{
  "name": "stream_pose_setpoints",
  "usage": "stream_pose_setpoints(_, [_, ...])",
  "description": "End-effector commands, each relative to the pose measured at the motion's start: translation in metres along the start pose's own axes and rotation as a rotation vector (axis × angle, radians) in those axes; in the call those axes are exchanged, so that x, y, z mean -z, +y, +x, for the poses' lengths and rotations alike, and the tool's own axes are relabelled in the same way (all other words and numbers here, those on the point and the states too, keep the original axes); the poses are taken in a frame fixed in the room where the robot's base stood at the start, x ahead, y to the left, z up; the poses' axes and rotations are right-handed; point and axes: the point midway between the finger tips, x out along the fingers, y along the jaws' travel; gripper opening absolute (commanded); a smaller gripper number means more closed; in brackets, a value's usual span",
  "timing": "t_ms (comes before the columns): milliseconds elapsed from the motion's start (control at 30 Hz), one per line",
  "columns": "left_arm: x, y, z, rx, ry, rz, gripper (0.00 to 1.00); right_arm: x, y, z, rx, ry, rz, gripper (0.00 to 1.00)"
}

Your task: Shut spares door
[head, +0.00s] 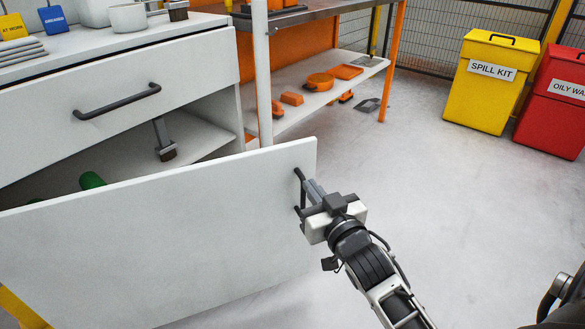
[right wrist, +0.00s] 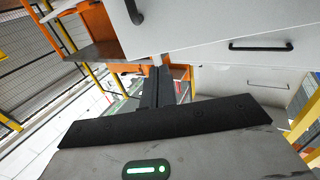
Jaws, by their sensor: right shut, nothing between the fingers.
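The spares door (head: 170,235) is a white panel standing open in front of the white cabinet (head: 215,110). Its dark bar handle (head: 299,187) is near the right edge. The cabinet's lower compartment shows behind the door. My right gripper (head: 312,188) is shut and empty, its fingers at the handle on the door's outer side; I cannot tell whether they touch it. In the right wrist view, the shut fingers (right wrist: 160,85) point toward white panels, with a dark handle (right wrist: 135,12) above them. My left gripper is not in view.
A drawer with a dark handle (head: 117,101) is above the compartment. Inside are a brush (head: 164,142) and a green object (head: 91,180). An orange-framed bench (head: 335,85) stands behind. Yellow (head: 490,85) and red (head: 553,105) bins stand at right. The floor (head: 430,150) between is clear.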

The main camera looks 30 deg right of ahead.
Motion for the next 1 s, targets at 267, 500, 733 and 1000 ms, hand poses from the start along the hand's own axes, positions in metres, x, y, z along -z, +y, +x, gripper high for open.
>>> stream_pose_setpoints(267, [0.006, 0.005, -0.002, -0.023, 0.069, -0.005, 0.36, -0.002, 0.000, 0.062, 0.001, 0.001, -0.001, 0.00])
stream_pose_setpoints(500, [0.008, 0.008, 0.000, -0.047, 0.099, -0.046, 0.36, -0.003, -0.001, 0.095, 0.001, -0.002, 0.000, 0.00])
stream_pose_setpoints(733, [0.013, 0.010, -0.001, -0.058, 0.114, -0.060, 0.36, -0.001, -0.001, 0.104, 0.001, -0.004, 0.001, 0.00])
stream_pose_setpoints(1000, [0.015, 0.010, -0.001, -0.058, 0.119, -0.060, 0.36, -0.001, -0.001, 0.104, 0.001, -0.004, 0.001, 0.00])
